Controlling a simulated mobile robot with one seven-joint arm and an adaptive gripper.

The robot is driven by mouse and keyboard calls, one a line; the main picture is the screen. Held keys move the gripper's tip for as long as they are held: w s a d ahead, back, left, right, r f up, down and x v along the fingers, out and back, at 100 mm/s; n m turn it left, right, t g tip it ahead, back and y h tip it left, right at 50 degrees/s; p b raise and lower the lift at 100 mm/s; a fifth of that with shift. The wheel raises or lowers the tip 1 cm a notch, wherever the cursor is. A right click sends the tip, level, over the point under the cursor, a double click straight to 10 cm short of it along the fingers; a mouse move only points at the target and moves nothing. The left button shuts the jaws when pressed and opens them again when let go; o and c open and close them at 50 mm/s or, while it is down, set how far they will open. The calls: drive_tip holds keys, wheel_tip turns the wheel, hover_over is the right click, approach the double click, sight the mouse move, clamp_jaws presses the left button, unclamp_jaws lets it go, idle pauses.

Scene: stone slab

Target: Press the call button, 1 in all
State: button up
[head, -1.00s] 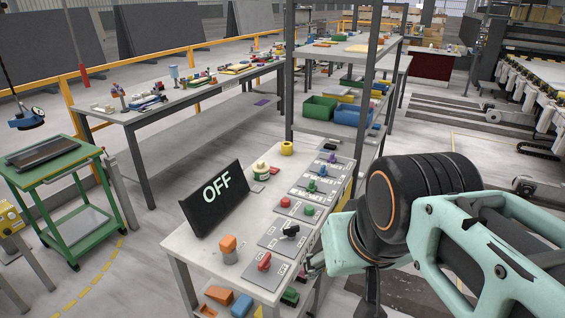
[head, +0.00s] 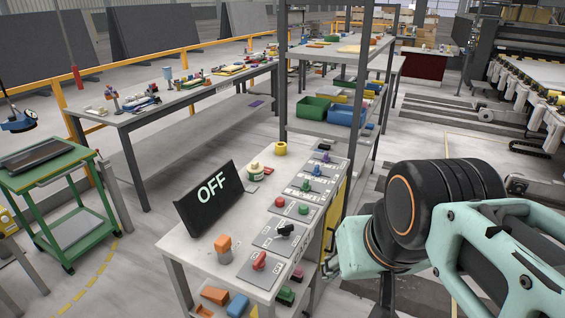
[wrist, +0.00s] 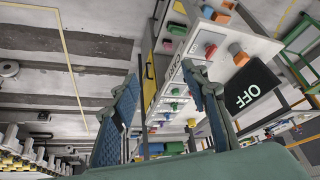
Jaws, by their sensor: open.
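A bench (head: 193,250) carries several controls on grey plates. A red knob (head: 259,261) and a black knob (head: 286,230) are nearest the front. A red button (head: 280,202) and a green button (head: 304,208) sit behind them. Plate lettering is too small to read surely, so I cannot tell which is the call button. A black sign reading OFF (head: 211,189) stands on the bench. My gripper (head: 329,267) is just right of the bench, mostly hidden by my arm. In the wrist view my gripper (wrist: 160,73) is open and empty, with the bench beyond its fingers.
An orange block-like piece (head: 223,246) stands at the bench's front left. Loose coloured blocks (head: 238,304) lie on its lower shelf. A grey post (head: 359,120) rises behind the bench. A green trolley (head: 88,185) stands left. Open floor lies between trolley and bench.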

clamp_jaws()
idle(1.3)
